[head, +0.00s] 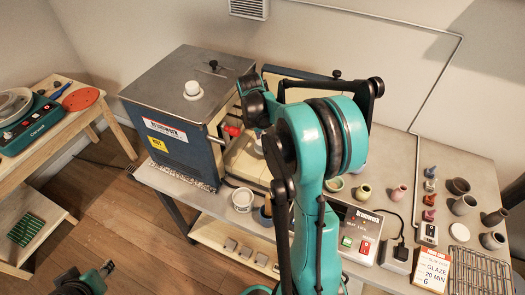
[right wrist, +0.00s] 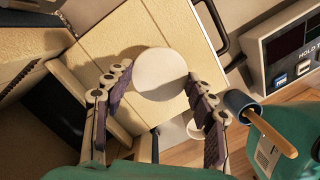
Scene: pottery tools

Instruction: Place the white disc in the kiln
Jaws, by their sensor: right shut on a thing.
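The kiln (head: 168,118) is a dark blue box with a grey metal top at the left of the bench. Its door stands open to the right, with pale yellow brick lining (right wrist: 110,35) showing. The white disc (right wrist: 162,72) is in the right wrist view, in front of the lining. My right gripper (right wrist: 158,92) is shut on the disc, one finger on each side. In the head view my right arm hides most of that gripper and the disc. My left gripper (head: 106,268) is low at the left, away from the bench; its jaw opening is unclear.
A control box (head: 352,232) stands right of the kiln. A white tub (head: 242,199) is near the bench front. Small pots (head: 363,193) and a wire rack (head: 478,270) occupy the right side. A blue cup with a wooden-handled tool (right wrist: 241,101) is close to my right gripper.

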